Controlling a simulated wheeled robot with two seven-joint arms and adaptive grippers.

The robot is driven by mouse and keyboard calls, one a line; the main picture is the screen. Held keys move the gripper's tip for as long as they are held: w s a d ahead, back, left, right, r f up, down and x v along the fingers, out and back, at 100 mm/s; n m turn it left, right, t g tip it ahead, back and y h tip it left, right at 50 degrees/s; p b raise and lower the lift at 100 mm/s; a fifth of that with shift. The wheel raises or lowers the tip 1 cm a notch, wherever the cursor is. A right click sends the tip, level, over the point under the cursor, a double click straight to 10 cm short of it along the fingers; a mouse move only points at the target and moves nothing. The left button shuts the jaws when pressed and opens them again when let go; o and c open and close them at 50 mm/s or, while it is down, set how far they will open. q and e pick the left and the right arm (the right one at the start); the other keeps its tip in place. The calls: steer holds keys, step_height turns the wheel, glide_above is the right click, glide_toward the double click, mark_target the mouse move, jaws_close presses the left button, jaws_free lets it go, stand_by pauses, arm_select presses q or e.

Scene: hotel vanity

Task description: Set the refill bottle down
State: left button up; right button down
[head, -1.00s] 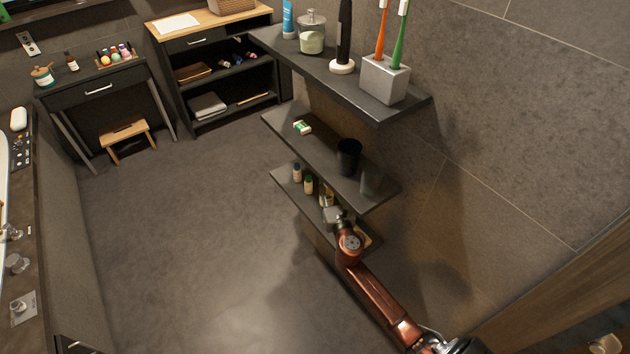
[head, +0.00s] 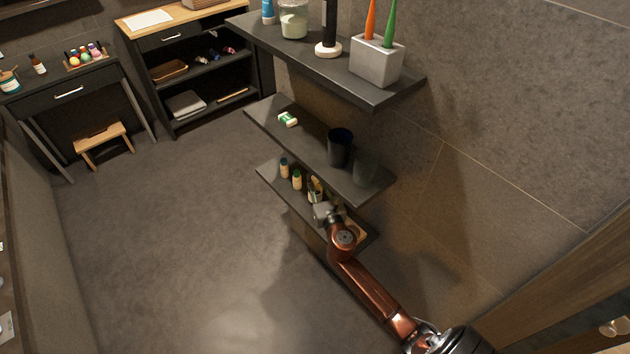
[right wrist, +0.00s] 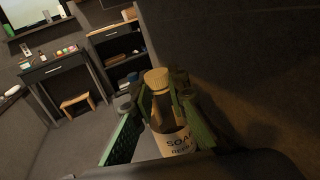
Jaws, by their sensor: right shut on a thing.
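The refill bottle (right wrist: 172,138) has a tan ribbed cap and a pale label reading "SOAP" in the right wrist view. My right gripper (right wrist: 163,112) is shut on it, with green finger pads on either side. In the head view the gripper (head: 316,192) is at the lowest wall shelf (head: 268,176), with the cream bottle between its fingers. The bottle looks roughly upright. Its base is hidden, so I cannot tell whether it touches the shelf. My left gripper is not in view.
The middle shelf (head: 308,142) is close above, with a dark cup (head: 340,147) and a small green-white item (head: 288,119).

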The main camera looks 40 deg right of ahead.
steer(key=shift+f, duration=0.15)
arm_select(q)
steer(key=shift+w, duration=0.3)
arm_select(e)
steer(key=c, duration=1.8)
jaws_free()
steer(key=shift+c, duration=0.2)
